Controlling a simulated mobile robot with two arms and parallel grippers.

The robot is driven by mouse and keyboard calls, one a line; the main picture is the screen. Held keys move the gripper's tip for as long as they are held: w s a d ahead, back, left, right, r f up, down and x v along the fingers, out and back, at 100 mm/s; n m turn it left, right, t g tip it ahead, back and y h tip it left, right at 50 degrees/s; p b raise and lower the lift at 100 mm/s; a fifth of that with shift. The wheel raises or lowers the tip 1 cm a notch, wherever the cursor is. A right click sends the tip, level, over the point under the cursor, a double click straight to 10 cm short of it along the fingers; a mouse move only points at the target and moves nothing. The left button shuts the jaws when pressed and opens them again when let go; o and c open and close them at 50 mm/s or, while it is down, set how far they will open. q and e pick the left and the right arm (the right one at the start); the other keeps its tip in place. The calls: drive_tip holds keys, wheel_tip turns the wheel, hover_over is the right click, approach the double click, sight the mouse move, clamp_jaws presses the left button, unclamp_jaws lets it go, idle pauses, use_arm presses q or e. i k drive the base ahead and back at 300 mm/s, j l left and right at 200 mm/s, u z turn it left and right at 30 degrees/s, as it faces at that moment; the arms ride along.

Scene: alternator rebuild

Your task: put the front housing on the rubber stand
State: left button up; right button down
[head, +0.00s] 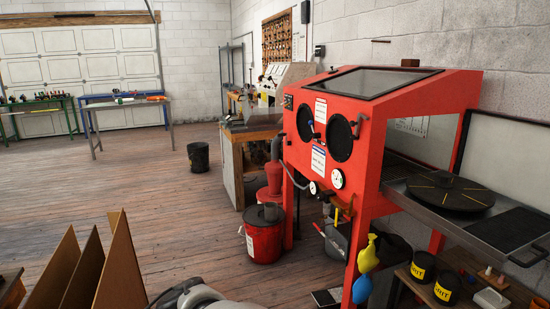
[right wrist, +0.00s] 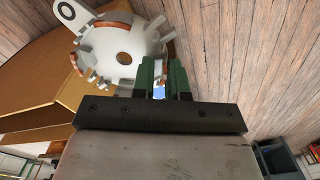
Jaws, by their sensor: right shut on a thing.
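The front housing (right wrist: 122,52) shows in the right wrist view as a round silver-grey casting. It has a central hole, toothed edges, reddish-brown patches and a lug with a hole at the upper left. My right gripper (right wrist: 163,72), with green fingers, is shut on the housing's right edge and holds it above the wood floor. The fingers hide part of that edge. My left gripper is in neither view. I cannot make out a rubber stand in either view.
A red blast cabinet (head: 352,130) stands at the right, with a black turntable (head: 450,192) on its side shelf. A red bucket (head: 264,236) stands by its leg. Upright brown panels (head: 120,270) are at the lower left. The wood floor (head: 140,190) between is mostly clear.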

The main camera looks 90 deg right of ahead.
sight(445, 174)
drive_tip(key=z, duration=1.65)
drive_tip(key=i+l+z, duration=0.1)
drive_tip(key=l+z, duration=0.3)
drive_tip(key=i+l+z, duration=0.15)
drive_tip(key=l+z, duration=0.25)
drive_tip(key=i+l+z, duration=0.2)
drive_tip(key=l+z, duration=0.2)
